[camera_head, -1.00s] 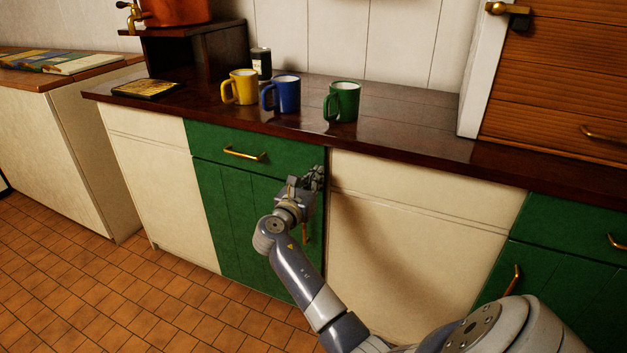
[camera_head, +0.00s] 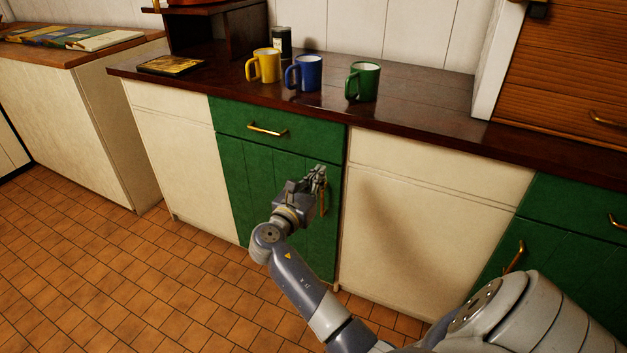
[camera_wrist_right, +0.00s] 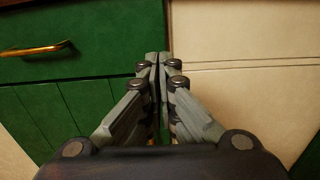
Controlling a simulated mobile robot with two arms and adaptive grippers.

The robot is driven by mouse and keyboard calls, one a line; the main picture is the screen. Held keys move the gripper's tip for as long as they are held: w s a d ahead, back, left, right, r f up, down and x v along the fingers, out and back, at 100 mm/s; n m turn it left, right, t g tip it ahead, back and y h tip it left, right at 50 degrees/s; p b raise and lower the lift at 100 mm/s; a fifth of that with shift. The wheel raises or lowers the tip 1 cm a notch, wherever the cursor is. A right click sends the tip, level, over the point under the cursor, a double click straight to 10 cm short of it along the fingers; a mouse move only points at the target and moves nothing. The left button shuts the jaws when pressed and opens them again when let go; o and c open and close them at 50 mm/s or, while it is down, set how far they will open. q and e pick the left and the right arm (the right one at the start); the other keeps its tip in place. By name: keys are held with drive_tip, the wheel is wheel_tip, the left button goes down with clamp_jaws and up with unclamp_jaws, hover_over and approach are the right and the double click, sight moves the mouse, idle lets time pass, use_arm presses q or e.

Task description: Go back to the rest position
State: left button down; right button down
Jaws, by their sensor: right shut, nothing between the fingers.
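My right gripper (camera_head: 319,174) is shut and empty, in front of the green cabinet door and below the level of the counter top. In the right wrist view its fingers (camera_wrist_right: 158,58) meet, pointing at the border between the green drawer front and the cream panel. My right arm (camera_head: 305,285) comes in from the lower right. My left gripper is not in view.
A yellow mug (camera_head: 265,66), a blue mug (camera_head: 305,73) and a green mug (camera_head: 363,82) stand on the dark counter (camera_head: 420,115). Brass handles (camera_head: 268,130) stick out from the cabinet fronts. The tiled floor (camera_head: 130,270) at left is clear.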

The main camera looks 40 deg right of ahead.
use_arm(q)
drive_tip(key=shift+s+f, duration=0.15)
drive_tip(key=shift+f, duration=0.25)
use_arm(e)
drive_tip(key=shift+v, duration=0.95)
drive_tip(key=shift+f, duration=0.1)
